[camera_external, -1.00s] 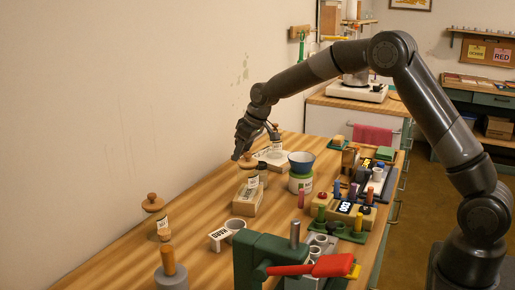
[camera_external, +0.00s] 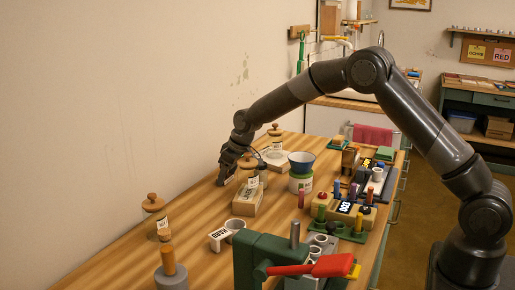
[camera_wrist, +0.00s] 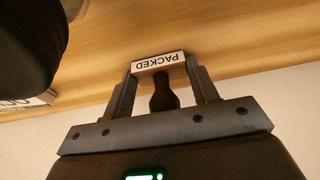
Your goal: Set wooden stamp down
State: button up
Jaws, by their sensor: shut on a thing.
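My gripper (camera_external: 224,181) is low over the left side of the wooden table, close to the wall. In the wrist view, my gripper (camera_wrist: 160,75) is shut on the wooden stamp, whose pale face (camera_wrist: 158,63) reads PACKED upside down. Its dark rounded handle (camera_wrist: 164,92) shows between the two fingers. In the external view the fingers are just above or at the tabletop (camera_external: 198,200), and the stamp is mostly hidden by them. I cannot tell whether the stamp touches the table.
A knobbed jar (camera_external: 155,206) and a HARD label (camera_external: 219,238) are nearer. Bare table lies left of the block.

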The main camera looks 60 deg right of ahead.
jog(key=shift+f, duration=0.15)
jog(key=o, duration=1)
jog(key=s+a+f+v, duration=0.1)
jog(key=s+a+v, duration=0.1)
jog(key=v, duration=1)
jog(key=s+a+f+v, duration=0.1)
jog(key=s+v, duration=0.2)
jog(key=v, duration=0.9)
jog(key=s+a+r, duration=0.3)
jog(key=s+r, duration=0.2)
jog(key=s, duration=0.7)
jog(key=s+a+f, duration=0.1)
jog(key=s, duration=1.1)
jog(key=s+a+f+t, duration=0.1)
jog(key=s+a, duration=0.1)
jog(key=s, duration=1)
